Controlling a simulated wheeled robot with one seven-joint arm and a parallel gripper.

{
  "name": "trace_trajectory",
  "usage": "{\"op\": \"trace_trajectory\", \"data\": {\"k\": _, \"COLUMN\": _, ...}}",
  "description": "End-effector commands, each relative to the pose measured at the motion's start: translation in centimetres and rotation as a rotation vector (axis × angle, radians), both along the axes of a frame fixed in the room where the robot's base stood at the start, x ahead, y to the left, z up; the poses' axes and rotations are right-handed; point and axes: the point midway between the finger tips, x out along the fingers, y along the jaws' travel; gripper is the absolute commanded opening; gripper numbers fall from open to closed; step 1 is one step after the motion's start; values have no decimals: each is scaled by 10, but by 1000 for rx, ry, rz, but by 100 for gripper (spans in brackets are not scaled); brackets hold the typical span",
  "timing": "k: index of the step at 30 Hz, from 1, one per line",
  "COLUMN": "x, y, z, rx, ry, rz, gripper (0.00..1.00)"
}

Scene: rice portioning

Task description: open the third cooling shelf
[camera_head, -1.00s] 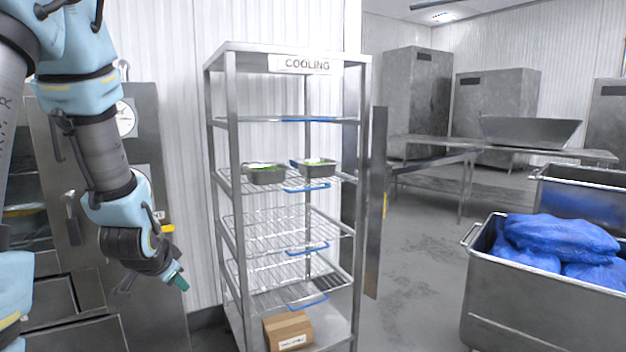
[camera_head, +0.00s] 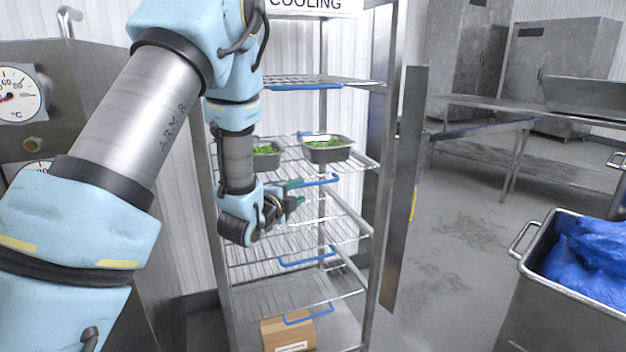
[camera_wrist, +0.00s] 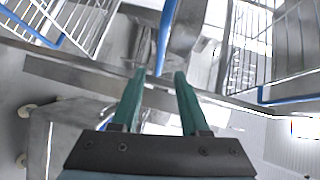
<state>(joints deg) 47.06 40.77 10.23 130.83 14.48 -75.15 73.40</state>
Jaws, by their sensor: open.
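The cooling rack (camera_head: 385,170) is a steel frame under a COOLING sign, with several levels that have blue handles along their fronts. Counting from the top, the third shelf (camera_head: 265,262) is an empty wire shelf with a blue handle (camera_head: 307,258). The second level (camera_head: 350,165) has a blue handle (camera_head: 318,183) and carries two trays with green contents. My gripper (camera_head: 297,194) is at the rack's front, close to the second handle in the picture. Its green fingers are apart and empty. In the wrist view, a blue handle (camera_wrist: 165,38) lies just beyond the gap between the fingertips (camera_wrist: 159,74); I cannot tell which level it belongs to.
A cardboard box (camera_head: 288,333) sits at the rack's bottom. A steel bin (camera_head: 555,290) with blue bags stands at right, and a steel cabinet with a dial (camera_head: 15,95) at left. The floor (camera_head: 440,270) between rack and bin is clear.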

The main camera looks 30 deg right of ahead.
Motion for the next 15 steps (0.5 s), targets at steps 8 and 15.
{"op": "trace_trajectory", "data": {"k": 8, "x": 32, "y": -41, "z": -4, "rx": 0, "ry": 3, "rz": 0, "gripper": 45}}
{"op": "trace_trajectory", "data": {"k": 15, "x": 48, "y": -63, "z": -10, "rx": 0, "ry": 3, "rz": 0, "gripper": 45}}
